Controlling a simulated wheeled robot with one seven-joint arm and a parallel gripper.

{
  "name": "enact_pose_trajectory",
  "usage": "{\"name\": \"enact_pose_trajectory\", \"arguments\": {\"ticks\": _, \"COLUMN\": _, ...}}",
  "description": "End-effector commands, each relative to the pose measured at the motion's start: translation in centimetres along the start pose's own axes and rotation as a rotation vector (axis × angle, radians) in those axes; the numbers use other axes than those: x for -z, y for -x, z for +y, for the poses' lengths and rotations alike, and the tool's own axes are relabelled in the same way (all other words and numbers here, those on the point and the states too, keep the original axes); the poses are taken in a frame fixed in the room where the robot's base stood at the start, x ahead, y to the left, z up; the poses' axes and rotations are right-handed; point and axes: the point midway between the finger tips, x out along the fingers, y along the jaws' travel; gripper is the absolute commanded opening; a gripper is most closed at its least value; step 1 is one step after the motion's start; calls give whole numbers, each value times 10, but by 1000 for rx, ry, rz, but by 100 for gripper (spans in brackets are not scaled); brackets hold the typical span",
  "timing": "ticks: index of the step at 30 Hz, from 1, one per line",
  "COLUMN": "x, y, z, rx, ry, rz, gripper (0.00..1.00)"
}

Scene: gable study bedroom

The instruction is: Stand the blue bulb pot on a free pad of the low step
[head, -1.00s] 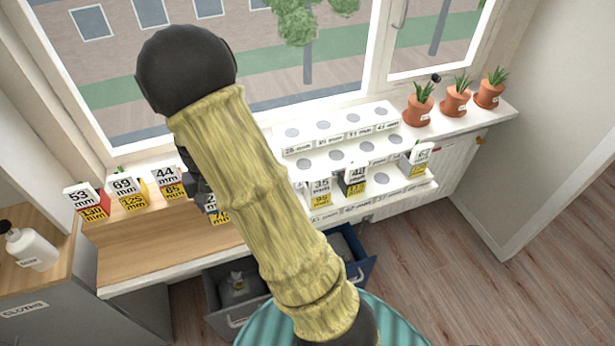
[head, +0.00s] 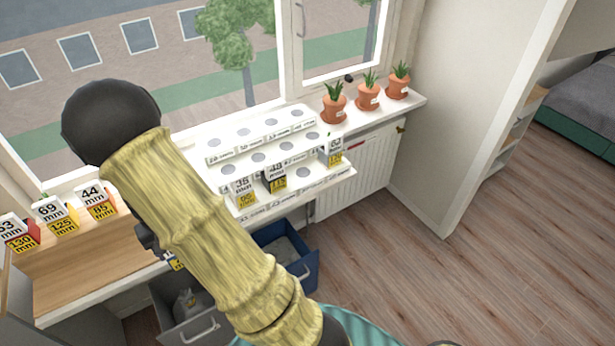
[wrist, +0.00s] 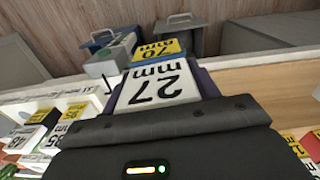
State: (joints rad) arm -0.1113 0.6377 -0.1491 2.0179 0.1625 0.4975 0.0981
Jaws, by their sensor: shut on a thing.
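The white stepped stand (head: 235,152) has rows of grey round pads. On its low step stand labelled pots 35 (head: 242,191), 48 (head: 276,177) and 62 (head: 333,150). A bare pad (head: 305,172) lies between 48 and 62.
Pots labelled 53 (head: 20,234), 69 (head: 55,216) and 44 (head: 96,202) stand on the wooden surface at left. Terracotta plants (head: 368,98) line the sill. Floor at right is clear.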

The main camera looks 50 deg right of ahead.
Motion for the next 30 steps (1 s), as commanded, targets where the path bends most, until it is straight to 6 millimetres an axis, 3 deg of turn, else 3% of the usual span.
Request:
{"name": "enact_pose_trajectory", "arguments": {"ticks": 14, "x": 0, "y": -74, "z": 0, "rx": -5, "ry": 129, "rz": -3, "gripper": 24}}
{"name": "enact_pose_trajectory", "arguments": {"ticks": 22, "x": -7, "y": -129, "z": -2, "rx": 7, "ry": 227, "rz": -4, "gripper": 24}}
{"name": "enact_pose_trajectory", "arguments": {"ticks": 30, "x": -8, "y": -140, "z": -3, "rx": 12, "ry": 251, "rz": 1, "gripper": 24}}
